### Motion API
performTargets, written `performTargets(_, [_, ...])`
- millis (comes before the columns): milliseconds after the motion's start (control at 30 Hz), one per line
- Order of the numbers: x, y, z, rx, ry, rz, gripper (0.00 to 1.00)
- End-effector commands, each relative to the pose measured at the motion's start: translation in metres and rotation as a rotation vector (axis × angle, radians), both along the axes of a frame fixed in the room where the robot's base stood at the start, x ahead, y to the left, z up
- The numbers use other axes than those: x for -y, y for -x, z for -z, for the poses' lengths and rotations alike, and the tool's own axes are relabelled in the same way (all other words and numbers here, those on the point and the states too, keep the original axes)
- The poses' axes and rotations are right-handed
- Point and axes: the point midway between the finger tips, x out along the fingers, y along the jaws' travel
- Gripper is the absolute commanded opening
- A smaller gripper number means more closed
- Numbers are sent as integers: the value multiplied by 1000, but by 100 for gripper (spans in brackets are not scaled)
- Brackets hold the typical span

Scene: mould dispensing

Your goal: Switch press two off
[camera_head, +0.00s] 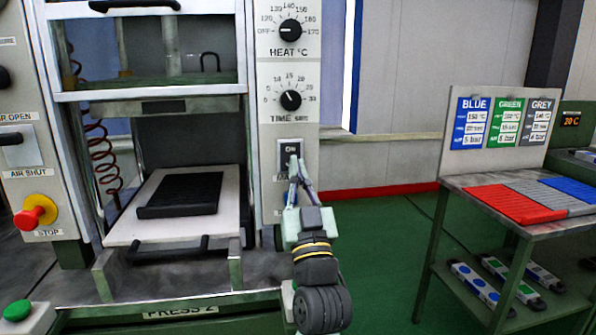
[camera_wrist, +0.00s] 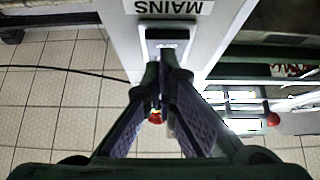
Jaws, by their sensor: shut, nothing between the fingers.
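Press two is on the left in the head view, with its PRESS 2 label (camera_head: 180,312) on the lower front. Its mains switch (camera_head: 291,150) is a dark rocker on the right-hand panel, and "ON" shows on its upper part. My gripper (camera_head: 294,165) is shut and empty, with its fingertips at the lower part of the switch, partly covering it and the label below. In the wrist view the switch (camera_wrist: 167,34) sits under the MAINS label, just beyond the shut fingertips. I cannot tell whether they touch it.
Above the switch are the time dial (camera_head: 291,100) and heat dial (camera_head: 290,30). A red stop button (camera_head: 35,212) and a green button (camera_head: 17,310) are at left. A black mould (camera_head: 180,195) lies on the press plate. A side table (camera_head: 470,183) with coloured mats stands at right.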

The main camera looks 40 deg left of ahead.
Motion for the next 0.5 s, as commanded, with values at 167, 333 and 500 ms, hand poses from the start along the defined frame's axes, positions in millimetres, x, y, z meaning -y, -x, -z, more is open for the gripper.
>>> performTargets(167, [0, 0, 0, 0, 0, 0, 0])
performTargets(333, [-1, -1, 4, 9, -11, 0, 0])
performTargets(500, [-5, -6, 12, 50, -59, 1, 0])
